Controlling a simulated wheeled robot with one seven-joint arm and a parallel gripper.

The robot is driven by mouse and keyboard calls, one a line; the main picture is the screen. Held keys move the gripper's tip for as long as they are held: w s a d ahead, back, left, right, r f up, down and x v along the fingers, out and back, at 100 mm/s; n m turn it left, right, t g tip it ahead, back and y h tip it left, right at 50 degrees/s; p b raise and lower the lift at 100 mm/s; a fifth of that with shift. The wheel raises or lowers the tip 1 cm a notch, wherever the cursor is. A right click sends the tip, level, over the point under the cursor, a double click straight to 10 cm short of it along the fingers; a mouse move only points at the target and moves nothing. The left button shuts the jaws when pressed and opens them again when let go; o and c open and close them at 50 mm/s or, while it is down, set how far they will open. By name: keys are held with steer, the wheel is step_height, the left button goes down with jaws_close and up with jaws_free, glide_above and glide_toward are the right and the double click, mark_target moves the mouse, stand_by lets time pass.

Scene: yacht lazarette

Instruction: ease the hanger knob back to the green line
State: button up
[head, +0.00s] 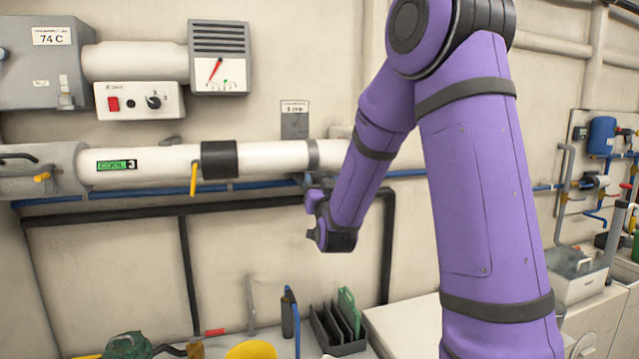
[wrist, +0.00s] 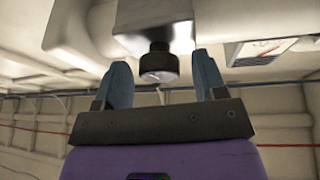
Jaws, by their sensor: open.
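In the wrist view, a dark round knob (wrist: 158,66) hangs under a pale block. My gripper (wrist: 161,72) is open, with one blue-grey finger on each side of the knob and visible gaps between. In the head view, my gripper (head: 316,190) is small beside the white pipe, partly hidden by my wrist; the knob cannot be made out there. A gauge (head: 219,72) on the wall has a slanted red needle and small green marks near its lower edge. I cannot read a green line on the knob itself.
A white pipe (head: 270,158) with a black collar (head: 219,159) and yellow lever (head: 194,178) runs along the wall. A switch box (head: 139,101) sits above it. Below are a dark rail (head: 120,213) and a black rack (head: 338,330). A slanted panel (wrist: 262,50) is right of the knob.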

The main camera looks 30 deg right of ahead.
steer(key=shift+c, duration=0.3)
steer(key=c, duration=0.9)
steer(key=shift+o, duration=0.2)
steer(key=n+y, duration=0.1)
steer(key=n, duration=0.2)
steer(key=n+t+y, duration=0.1)
steer(key=n+y, duration=0.1)
steer(key=n, duration=0.1)
steer(key=o, duration=0.9)
steer(key=shift+f, duration=0.1)
